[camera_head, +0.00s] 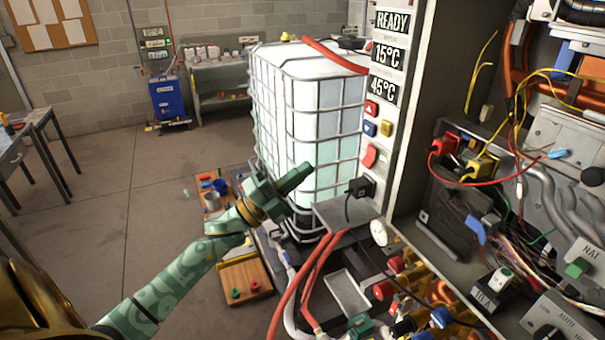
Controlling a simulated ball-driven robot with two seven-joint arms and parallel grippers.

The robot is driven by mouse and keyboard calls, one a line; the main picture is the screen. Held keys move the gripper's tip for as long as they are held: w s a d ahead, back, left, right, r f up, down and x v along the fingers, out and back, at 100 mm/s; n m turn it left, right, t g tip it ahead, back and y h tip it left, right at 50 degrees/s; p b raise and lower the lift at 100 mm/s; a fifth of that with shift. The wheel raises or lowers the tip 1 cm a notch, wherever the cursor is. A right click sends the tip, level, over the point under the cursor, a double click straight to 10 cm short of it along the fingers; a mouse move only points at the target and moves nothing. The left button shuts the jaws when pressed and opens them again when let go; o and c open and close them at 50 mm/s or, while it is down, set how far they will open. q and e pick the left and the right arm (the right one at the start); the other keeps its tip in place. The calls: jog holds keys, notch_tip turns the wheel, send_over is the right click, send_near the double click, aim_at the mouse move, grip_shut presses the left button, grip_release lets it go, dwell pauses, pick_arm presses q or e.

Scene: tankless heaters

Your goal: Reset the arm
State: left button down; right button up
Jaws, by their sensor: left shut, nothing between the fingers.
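My left arm comes in from the lower left, green and patterned. My left gripper (296,178) is shut and empty, with its fingers pointing up and to the right. It is held in front of the caged white tank (320,125). A gap between the gripper and the tank cannot be judged from this one view. My right gripper is not in view.
An opened heater cabinet with a panel (384,90), wires and pipes (570,185) fills the right side. Red hoses (297,285) run below the gripper. A wooden board (247,278) lies lower down. A blue unit (168,98) stands at the back wall. The left floor is mostly clear.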

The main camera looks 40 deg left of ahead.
pick_arm(q)
jog(key=shift+s, duration=0.15)
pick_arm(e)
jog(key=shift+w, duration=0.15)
